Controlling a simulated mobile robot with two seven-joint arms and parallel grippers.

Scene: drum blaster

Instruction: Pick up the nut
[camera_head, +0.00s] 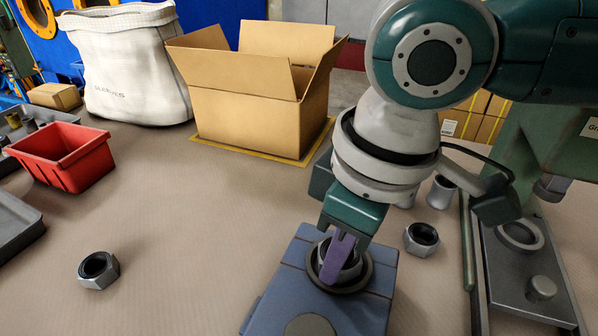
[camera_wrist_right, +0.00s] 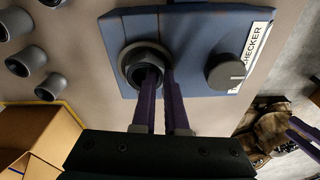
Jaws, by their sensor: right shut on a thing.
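A blue checker box (camera_head: 288,276) stands on the table at the front, with a dark round ring (camera_head: 361,284) on top. A grey metal nut (camera_head: 350,264) sits at this ring. My right gripper (camera_head: 335,268) points down over the ring, its purple fingers shut on the nut. In the right wrist view, the nut (camera_wrist_right: 133,58) shows at the ring, with one finger in its hole and the other beside its outer wall. Whether it rests on the box is unclear. Other nuts lie at the left (camera_head: 98,270) and right of the box (camera_head: 421,238).
An open cardboard box (camera_head: 250,115) and a white bag (camera_head: 130,70) stand at the back. A red bin (camera_head: 62,158) is at the left. A metal fixture (camera_head: 530,270) is at the right.

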